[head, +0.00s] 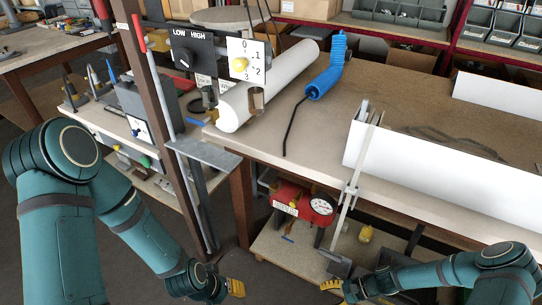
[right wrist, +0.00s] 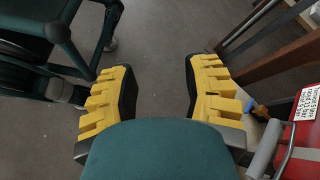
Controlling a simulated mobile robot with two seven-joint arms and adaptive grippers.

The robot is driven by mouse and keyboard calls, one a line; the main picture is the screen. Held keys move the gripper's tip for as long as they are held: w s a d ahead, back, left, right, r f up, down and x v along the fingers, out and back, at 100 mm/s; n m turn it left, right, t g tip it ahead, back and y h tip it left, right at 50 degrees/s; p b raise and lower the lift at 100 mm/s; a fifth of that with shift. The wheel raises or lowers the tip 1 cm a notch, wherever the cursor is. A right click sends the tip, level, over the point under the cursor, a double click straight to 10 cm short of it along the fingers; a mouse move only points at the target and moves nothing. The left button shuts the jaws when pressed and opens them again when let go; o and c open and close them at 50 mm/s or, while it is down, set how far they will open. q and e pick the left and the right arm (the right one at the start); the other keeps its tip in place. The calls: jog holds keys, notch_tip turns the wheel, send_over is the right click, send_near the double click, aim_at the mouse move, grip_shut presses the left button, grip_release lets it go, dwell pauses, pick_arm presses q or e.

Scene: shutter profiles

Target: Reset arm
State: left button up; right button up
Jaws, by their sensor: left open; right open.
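My left arm comes down from the left in the head view. Its gripper (head: 235,287), with yellow finger pads, is low at the bottom centre, in front of the workbench. It is open, with nothing seen in it. My right gripper (head: 332,286) is low in front of the bench's lower shelf, its arm coming from the right. In the right wrist view my right gripper (right wrist: 159,80) has its two yellow-padded fingers wide apart, with only grey floor between them.
The workbench (head: 285,140) carries a white roll (head: 270,88), a blue coiled hose (head: 327,68) and a long white profile (head: 440,185). A brown post (head: 150,110) stands near my left arm. A red compressor (head: 300,204) sits beneath the bench, close to my right gripper.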

jog(key=s+a+r+n+t+h, duration=0.2)
jog(key=a+r+n+h, duration=0.6)
jog(key=r+n, duration=0.3)
notch_tip(320, 180, up, 3)
jog(key=shift+s+a+r, duration=0.1)
jog(key=shift+s+a, duration=0.1)
jog(key=shift+a, duration=0.65)
jog(key=shift+d, duration=0.1)
